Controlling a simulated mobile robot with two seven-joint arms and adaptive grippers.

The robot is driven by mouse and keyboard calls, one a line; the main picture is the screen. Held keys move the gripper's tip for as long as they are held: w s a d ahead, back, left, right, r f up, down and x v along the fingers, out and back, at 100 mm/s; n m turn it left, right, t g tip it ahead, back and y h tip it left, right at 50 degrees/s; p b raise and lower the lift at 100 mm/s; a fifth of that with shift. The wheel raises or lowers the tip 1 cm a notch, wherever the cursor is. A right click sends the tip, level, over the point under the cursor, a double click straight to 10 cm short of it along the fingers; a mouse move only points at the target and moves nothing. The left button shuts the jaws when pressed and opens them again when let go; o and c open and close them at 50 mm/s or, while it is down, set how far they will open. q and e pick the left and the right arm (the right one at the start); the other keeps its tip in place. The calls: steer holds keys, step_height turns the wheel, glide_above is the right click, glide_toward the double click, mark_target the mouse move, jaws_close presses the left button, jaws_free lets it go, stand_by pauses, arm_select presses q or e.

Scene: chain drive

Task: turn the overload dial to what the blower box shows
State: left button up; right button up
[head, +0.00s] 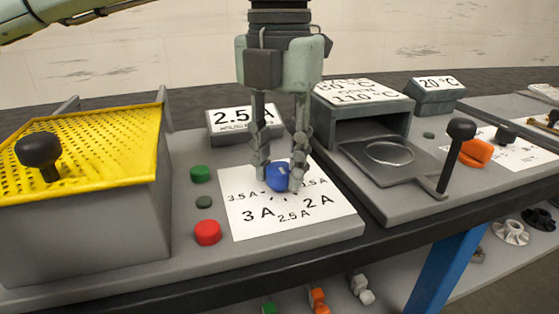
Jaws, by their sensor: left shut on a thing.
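The blue overload dial (278,178) sits on a white scale card (300,229). The card reads 3.5 A, 3 A, 2.5 A, 2 A and 1.5 A in an arc. My left gripper (279,178) comes down from above, with its fingers on both sides of the dial, shut on it. A pale mark shows on top of the dial, but I cannot tell which value it points at. Behind the gripper a small grey box (217,140) carries a sign (232,118) reading 2.5 A; its smaller line is unreadable and the gripper partly covers it. My right gripper is out of view.
Left of the card are green (200,174) and red (208,232) buttons. A yellow mesh cover (95,140) with a black knob (39,152) stands further left. Right are a grey oven-like box (365,120), a black-knobbed lever (456,150) and a 20 °C box (434,100).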

mark_target(279, 167)
arm_select(q)
steer(key=o, duration=1.2)
steer(key=shift+c, duration=0.2)
step_height(279, 167, up, 12)
